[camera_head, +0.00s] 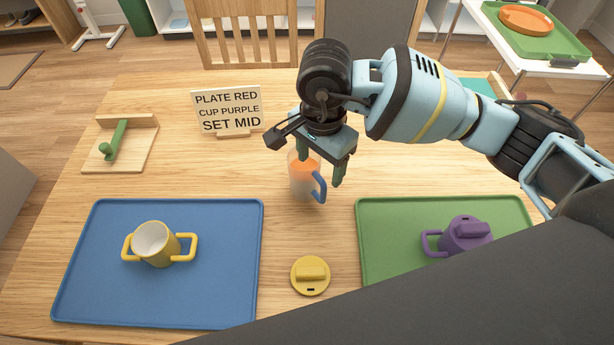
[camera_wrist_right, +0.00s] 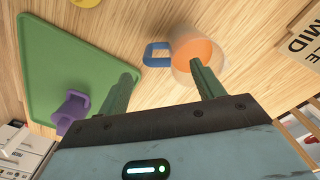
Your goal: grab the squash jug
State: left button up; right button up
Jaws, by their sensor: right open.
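The squash jug (camera_head: 301,184) is a clear vessel with orange squash inside and a blue handle on its right side. It stands upright on the wooden table, between and behind the two trays. My right gripper (camera_head: 321,168) is open and points down at the jug, its fingers partly in front of it. In the right wrist view the jug (camera_wrist_right: 197,52) shows beyond the fingertips of the gripper (camera_wrist_right: 165,72). One finger overlaps the jug's body and the blue handle lies between the finger lines. I cannot tell whether they touch. My left gripper is not in view.
A blue tray (camera_head: 90,290) holds a yellow two-handled cup (camera_head: 155,245). A green tray (camera_head: 385,220) holds a purple lidded cup (camera_head: 466,236). A yellow lid (camera_head: 310,275) lies between the trays. A sign (camera_head: 227,110) stands behind left, near a wooden board with green handle (camera_head: 115,142).

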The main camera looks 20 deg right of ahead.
aim_at(319, 178)
jog(key=shift+s+a+f+p, duration=0.1)
jog(key=shift+s+f+p, duration=0.05)
jog(key=shift+f, duration=1)
jog(key=shift+s+f+p, duration=0.1)
jog(key=shift+f+p, duration=0.05)
jog(key=shift+f, duration=1.6)
jog(key=shift+c, duration=0.2)
jog(key=c, duration=1.4)
jog(key=shift+w+r, duration=0.1)
jog(key=shift+r, duration=0.1)
jog(key=shift+r, duration=1.55)
jog(key=shift+s+a+r, duration=0.1)
jog(key=shift+s+a, duration=0.1)
jog(key=shift+a, duration=0.05)
jog(key=shift+s+a+r+b, duration=0.25)
jog(key=shift+s+a+b, duration=0.05)
jog(key=shift+s+a, duration=1.55)
jog(key=shift+s+a+r+b, duration=0.2)
jog(key=shift+s+a+b, duration=0.05)
jog(key=shift+s+a, duration=1.5)
jog(key=shift+s+a+r+b, duration=0.25)
jog(key=shift+s+a+b, duration=0.05)
jog(key=shift+s+a, duration=1.55)
